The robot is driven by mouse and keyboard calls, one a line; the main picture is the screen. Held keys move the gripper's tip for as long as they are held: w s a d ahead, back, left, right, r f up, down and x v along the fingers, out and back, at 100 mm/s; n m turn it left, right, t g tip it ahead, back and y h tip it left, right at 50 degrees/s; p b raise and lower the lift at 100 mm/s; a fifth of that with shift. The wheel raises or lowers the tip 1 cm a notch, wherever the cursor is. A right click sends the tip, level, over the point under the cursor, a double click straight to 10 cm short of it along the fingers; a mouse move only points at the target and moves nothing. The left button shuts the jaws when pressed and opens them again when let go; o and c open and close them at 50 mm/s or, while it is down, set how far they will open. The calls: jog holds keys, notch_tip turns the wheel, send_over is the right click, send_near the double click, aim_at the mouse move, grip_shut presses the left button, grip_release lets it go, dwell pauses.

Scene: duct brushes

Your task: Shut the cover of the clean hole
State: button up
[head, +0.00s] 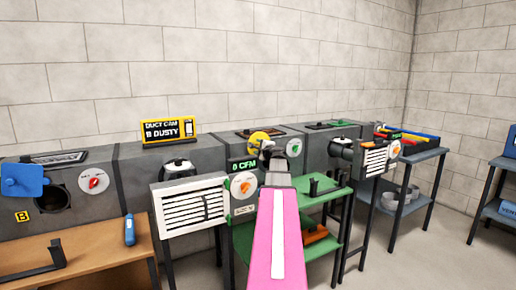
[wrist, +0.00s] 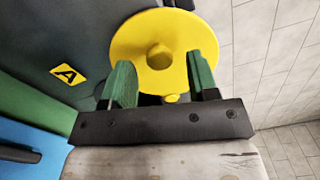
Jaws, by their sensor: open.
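The yellow round cover (head: 259,137) is at the middle duct section, partly behind my gripper (head: 270,152). In the wrist view the yellow cover (wrist: 135,42) fills the top centre, with a knob (wrist: 160,56) at its middle. My gripper (wrist: 159,68) is open, its two green fingers on either side of the knob; I cannot tell whether they touch the cover. A yellow A label (wrist: 68,75) is on the grey duct beside it. The A hole itself is hidden. The duct cam sign (head: 168,131) reads "B DUSTY". The blue cover (head: 24,180) hangs beside the open B hole (head: 54,198).
A white louvred vent (head: 190,206) and a "0 CFM" display (head: 243,164) stand left of my arm. A brown table (head: 90,258) and a green table (head: 325,194) stand in front of the duct. Open floor lies at right.

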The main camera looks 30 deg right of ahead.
jog(key=shift+w, duration=0.65)
grip_shut()
jog(key=shift+f, duration=0.1)
